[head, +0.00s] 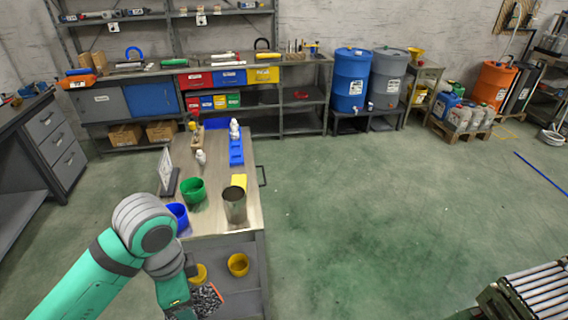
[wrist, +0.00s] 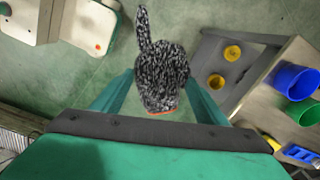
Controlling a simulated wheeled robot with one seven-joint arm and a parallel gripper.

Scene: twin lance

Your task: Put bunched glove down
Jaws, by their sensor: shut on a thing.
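A bunched glove (wrist: 161,75), speckled black and grey with an orange-red cuff edge, is between the two fingers of my gripper (wrist: 160,92) in the wrist view. My gripper is shut on it. The green floor shows behind the glove. In the head view the glove (head: 206,300) shows low in the picture, beside the lower part of the workbench cart (head: 238,222). My arm hides part of my gripper and of the cart there.
The cart top carries a green bin (head: 193,190), a blue bin (head: 177,216), a metal cup (head: 234,205), a yellow block and white bottles. Yellow bins (head: 238,265) stand on its lower shelf. A roller conveyor (head: 540,290) is at lower right. The floor between is clear.

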